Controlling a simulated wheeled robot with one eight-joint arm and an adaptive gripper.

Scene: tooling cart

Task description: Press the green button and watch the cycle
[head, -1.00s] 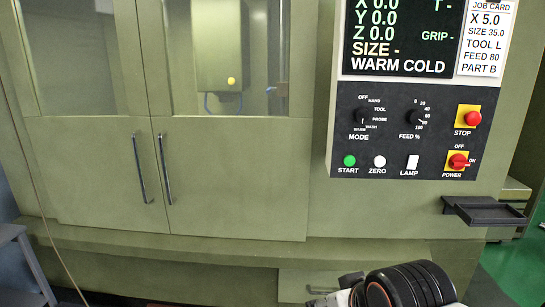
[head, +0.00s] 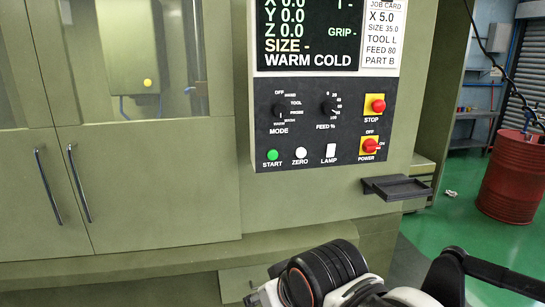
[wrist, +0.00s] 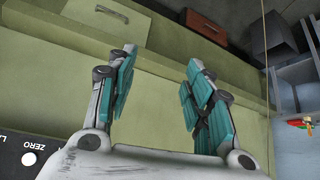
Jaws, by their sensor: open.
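The green START button (head: 272,155) is at the lower left of the black control panel (head: 300,110) in the head view. The white ZERO button (head: 301,152) is just right of it, and also shows in the wrist view (wrist: 29,159). The screen (head: 310,35) above reads WARM COLD. In the wrist view my gripper (wrist: 160,70) is open, with teal pads wide apart and nothing between them. The green button is not visible there. In the head view my arm shows at the bottom, below the panel; the fingers cannot be made out.
The red STOP button (head: 374,105) and red POWER switch (head: 369,146) sit at the panel's right. A dark tray (head: 398,187) juts out below. The closed machine doors (head: 150,180) are at left. A red drum (head: 514,177) stands on green floor at right.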

